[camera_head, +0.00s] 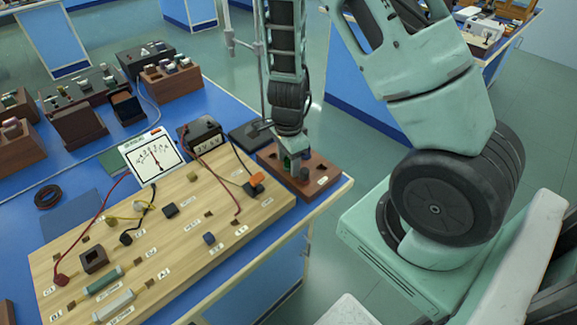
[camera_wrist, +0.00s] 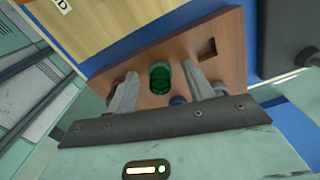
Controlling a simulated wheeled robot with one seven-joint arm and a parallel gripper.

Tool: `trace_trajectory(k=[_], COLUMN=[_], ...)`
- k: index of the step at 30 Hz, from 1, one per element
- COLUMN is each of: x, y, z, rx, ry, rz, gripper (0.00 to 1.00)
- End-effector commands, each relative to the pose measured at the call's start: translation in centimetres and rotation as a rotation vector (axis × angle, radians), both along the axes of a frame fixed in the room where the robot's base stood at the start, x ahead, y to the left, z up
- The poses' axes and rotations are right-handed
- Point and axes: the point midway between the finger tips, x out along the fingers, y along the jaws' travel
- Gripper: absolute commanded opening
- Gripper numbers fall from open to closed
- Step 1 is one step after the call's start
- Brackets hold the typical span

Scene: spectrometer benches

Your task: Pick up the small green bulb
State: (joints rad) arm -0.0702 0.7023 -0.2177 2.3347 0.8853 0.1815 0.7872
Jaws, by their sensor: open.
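The small green bulb (camera_wrist: 160,77) stands in the reddish-brown wooden block, and in the wrist view it lies between my two open fingers, with gaps on both sides. My gripper (camera_wrist: 163,88) is open and empty, pointing down over the block. In the head view my gripper (camera_head: 294,168) is low at the block (camera_head: 322,170), at the right end of the blue bench. The bulb shows there only as a small dark green patch (camera_head: 286,162), partly hidden by my gripper.
The block also has an empty square hole (camera_wrist: 207,48). A pale wooden circuit board (camera_head: 180,225) with wires and a meter (camera_head: 152,157) lies to the left.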

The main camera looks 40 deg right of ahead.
Motion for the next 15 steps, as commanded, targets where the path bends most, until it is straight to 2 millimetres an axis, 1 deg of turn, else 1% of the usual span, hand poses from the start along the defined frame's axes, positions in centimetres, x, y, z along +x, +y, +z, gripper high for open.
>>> trace_trajectory(k=[5,6,8,9,10,15], x=[0.02,0.01,0.01,0.01,0.01,0.01], y=[0.01,0.01,0.01,0.01,0.01,0.01], z=[0.05,0.05,0.06,0.06,0.06,0.06], rx=[0.000,0.000,0.000,0.000,0.000,0.000], ry=[0.000,0.000,0.000,0.000,0.000,0.000], rz=[0.000,0.000,0.000,0.000,0.000,0.000], gripper=[0.52,0.41,0.24,0.13,0.05,0.04])
